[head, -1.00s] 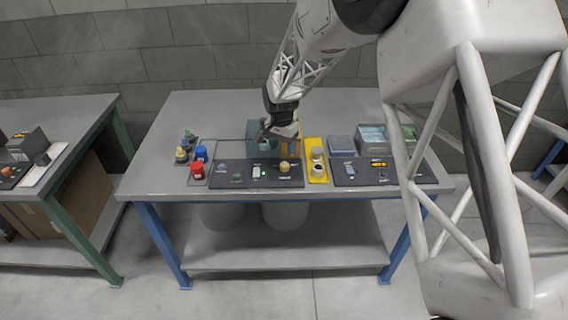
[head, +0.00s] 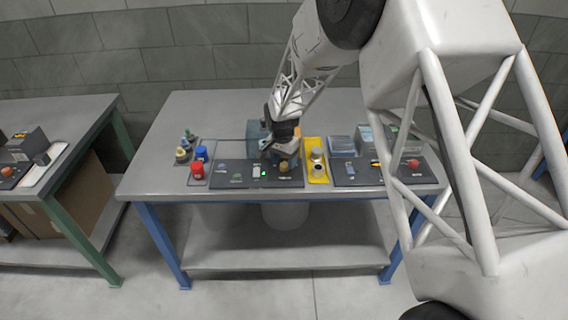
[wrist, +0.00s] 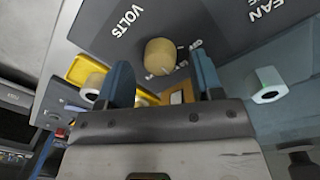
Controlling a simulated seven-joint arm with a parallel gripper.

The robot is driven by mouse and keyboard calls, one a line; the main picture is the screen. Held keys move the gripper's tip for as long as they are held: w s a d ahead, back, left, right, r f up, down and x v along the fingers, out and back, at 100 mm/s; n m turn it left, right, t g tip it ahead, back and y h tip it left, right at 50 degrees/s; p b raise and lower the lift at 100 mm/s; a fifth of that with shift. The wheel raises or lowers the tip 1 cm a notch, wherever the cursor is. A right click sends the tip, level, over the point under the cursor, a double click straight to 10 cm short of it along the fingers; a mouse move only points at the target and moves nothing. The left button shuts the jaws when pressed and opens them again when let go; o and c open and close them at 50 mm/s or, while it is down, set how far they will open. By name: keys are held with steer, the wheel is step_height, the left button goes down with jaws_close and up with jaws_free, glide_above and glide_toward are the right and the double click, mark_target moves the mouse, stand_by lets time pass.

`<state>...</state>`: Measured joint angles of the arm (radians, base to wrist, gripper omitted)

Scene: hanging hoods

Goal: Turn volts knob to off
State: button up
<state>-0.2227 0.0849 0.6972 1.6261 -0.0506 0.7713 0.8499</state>
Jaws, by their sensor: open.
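The volts knob (wrist: 160,57) is a round tan knob on a dark panel (wrist: 100,30), beside the printed word VOLTS. Small lettering, partly readable as OFF, lies to its right in the wrist view; I cannot tell where the knob points. In the head view the knob (head: 284,166) is near the right end of the left dark panel. My gripper (wrist: 163,72) is open, its two blue fingers apart on either side of the knob in the picture. I cannot tell whether they touch it. In the head view my gripper (head: 277,151) is just above and behind the knob.
A yellow block (head: 317,172) with round pieces stands right of the knob. A translucent blue hood (head: 256,136) hangs close behind my gripper. Red (head: 197,170) and blue (head: 202,153) knobs stand at the left. The table's back left is clear.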

steer(key=shift+f, duration=0.75)
steer(key=c, duration=0.9)
steer(key=shift+n, duration=0.5)
steer(key=n, duration=1.1)
steer(key=shift+s+d+t, duration=0.1)
steer(key=shift+t, duration=0.2)
